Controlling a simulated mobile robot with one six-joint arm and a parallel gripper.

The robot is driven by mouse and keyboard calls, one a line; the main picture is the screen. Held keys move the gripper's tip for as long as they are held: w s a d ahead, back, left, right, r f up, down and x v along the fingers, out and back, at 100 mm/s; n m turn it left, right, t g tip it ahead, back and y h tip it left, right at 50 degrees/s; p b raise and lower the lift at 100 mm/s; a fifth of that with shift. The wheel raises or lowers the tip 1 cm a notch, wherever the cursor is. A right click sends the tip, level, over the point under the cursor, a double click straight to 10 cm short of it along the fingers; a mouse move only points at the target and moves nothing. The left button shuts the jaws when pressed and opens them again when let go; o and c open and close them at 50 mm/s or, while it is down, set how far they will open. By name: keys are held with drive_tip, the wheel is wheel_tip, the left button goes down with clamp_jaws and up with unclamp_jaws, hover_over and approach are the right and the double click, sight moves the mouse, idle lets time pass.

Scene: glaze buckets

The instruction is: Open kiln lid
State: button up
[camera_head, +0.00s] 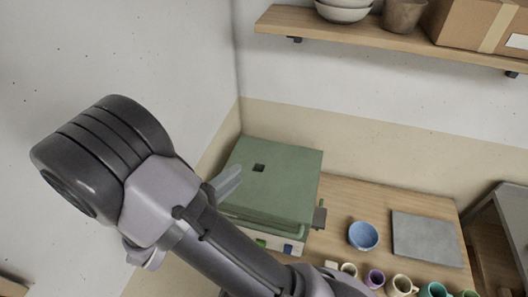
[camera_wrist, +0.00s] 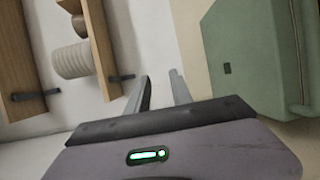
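The kiln is a green box on the wooden table in the corner, and its flat green lid (camera_head: 275,180) looks closed. A small dark square hole shows in the lid top. A handle bar runs along the lid's front edge, partly hidden by my arm. My gripper (camera_head: 228,182) is in front of the kiln's left side in the head view. In the wrist view my gripper (camera_wrist: 160,90) has its two fingers apart with nothing between them. The kiln lid (camera_wrist: 265,50) is at the right there, apart from the fingers.
A blue bowl (camera_head: 363,236), a grey slab (camera_head: 427,238) and several cups (camera_head: 402,285) stand on the table right of the kiln. A wall shelf (camera_head: 390,42) above holds bowls, a pot and a cardboard box (camera_head: 480,24). Walls close off the left and back.

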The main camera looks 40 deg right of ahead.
drive_tip(key=p+x, duration=0.1)
drive_tip(key=x, duration=1.2)
drive_tip(key=shift+f, duration=0.1)
drive_tip(key=shift+c, duration=0.2)
clamp_jaws()
idle(0.4)
drive_tip(key=shift+o, duration=0.2)
unclamp_jaws()
